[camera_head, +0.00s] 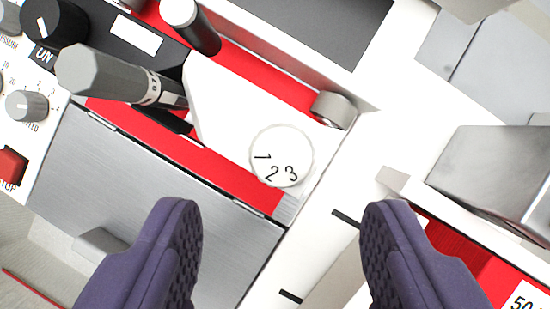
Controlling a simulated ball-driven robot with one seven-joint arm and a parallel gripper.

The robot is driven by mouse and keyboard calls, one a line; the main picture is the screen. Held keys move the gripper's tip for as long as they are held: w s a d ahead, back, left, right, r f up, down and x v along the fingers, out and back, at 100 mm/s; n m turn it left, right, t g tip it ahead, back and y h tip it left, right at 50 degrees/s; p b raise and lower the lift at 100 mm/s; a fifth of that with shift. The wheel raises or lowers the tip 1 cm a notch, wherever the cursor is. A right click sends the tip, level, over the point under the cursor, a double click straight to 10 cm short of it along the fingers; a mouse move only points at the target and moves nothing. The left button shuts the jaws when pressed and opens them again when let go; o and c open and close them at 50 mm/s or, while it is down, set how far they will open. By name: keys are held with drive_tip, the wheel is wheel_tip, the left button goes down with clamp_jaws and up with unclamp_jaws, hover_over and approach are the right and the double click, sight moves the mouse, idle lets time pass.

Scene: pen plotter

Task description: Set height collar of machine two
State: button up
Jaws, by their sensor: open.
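My gripper (282,208) is open, with its two purple ribbed fingers wide apart at the bottom of the view and nothing between them. A grey faceted post (100,76) stands at the upper left and leans across the view. A ring with small marks (152,89) sits round it, which may be the height collar; the marks are too small to read. A white round dial (281,155) marked 1, 2, 3 lies on a white plate, ahead of the gap between the fingertips. The post is farther off, up and left of the left finger. Which machine this is cannot be told.
A black knob (55,22), a grey knob (27,106) and a red button (11,167) are on a panel at left. A metal block (497,174) is at right. A grey metal cover (150,195) lies lower left.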

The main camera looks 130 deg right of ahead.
sight(283, 163)
drive_tip(key=x, duration=0.5)
drive_tip(key=shift+w, duration=0.1)
drive_tip(key=c, duration=1)
drive_tip(key=shift+c, duration=0.2)
